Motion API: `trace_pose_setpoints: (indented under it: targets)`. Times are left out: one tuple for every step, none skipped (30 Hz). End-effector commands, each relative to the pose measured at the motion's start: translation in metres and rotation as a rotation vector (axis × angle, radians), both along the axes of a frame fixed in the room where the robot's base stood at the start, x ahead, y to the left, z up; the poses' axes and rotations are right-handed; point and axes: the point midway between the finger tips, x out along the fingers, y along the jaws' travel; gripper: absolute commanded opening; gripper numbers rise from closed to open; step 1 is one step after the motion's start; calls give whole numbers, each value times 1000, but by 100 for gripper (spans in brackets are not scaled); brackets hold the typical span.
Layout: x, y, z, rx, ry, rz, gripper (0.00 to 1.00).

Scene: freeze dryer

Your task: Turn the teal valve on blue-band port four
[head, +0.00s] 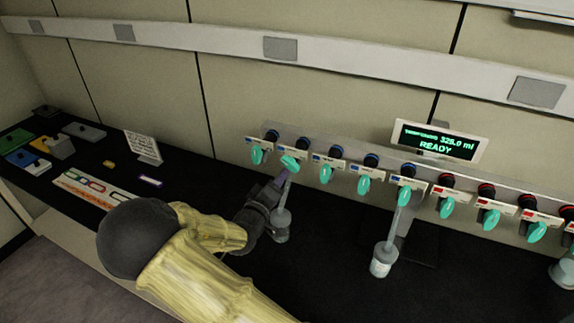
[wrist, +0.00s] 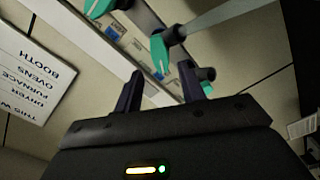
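A row of ports with teal valves runs along a grey manifold. The blue-band ports fill its left part; their numbers are too small to read. Counted from the left, the fourth blue-band port (head: 371,160) has a teal valve (head: 364,184) pointing down. My gripper (head: 279,182) is left of it, close below the second port's teal valve (head: 290,163), which is tilted sideways. In the wrist view my gripper (wrist: 171,75) is open and empty, with a teal valve (wrist: 164,52) just beyond its fingertips. Contact cannot be told.
A flask (head: 281,222) hangs under the second valve, beside my gripper. Another flask (head: 383,258) hangs from the fifth valve. Red-band ports (head: 487,190) continue right. A display (head: 437,141) reads READY. A sign (head: 144,147) and coloured boxes stand at left. Black bench lies below.

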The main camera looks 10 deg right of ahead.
Motion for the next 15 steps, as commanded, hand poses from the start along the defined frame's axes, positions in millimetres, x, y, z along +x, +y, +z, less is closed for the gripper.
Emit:
trace_pose_setpoints:
  targets:
    - [8,-7,3,-1,1,-2,40]
    - [12,-9,3,-1,1,-2,40]
    - [18,-14,3,-1,0,-4,40]
    - [22,-17,3,0,1,-3,40]
    - [26,-21,3,-1,1,-4,40]
    - [31,-26,3,-1,1,-6,40]
    - [35,-29,3,0,0,-7,40]
    - [38,-32,3,0,0,-7,40]
    - [42,-35,2,-1,1,-7,40]
    - [44,-37,2,0,1,-8,40]
    - [46,-38,1,0,1,-8,40]
    - [48,-39,1,1,1,-6,40]
    - [49,-39,1,0,1,-5,40]
    - [49,-39,0,1,1,-5,40]
    - [50,-39,0,2,1,-3,40]
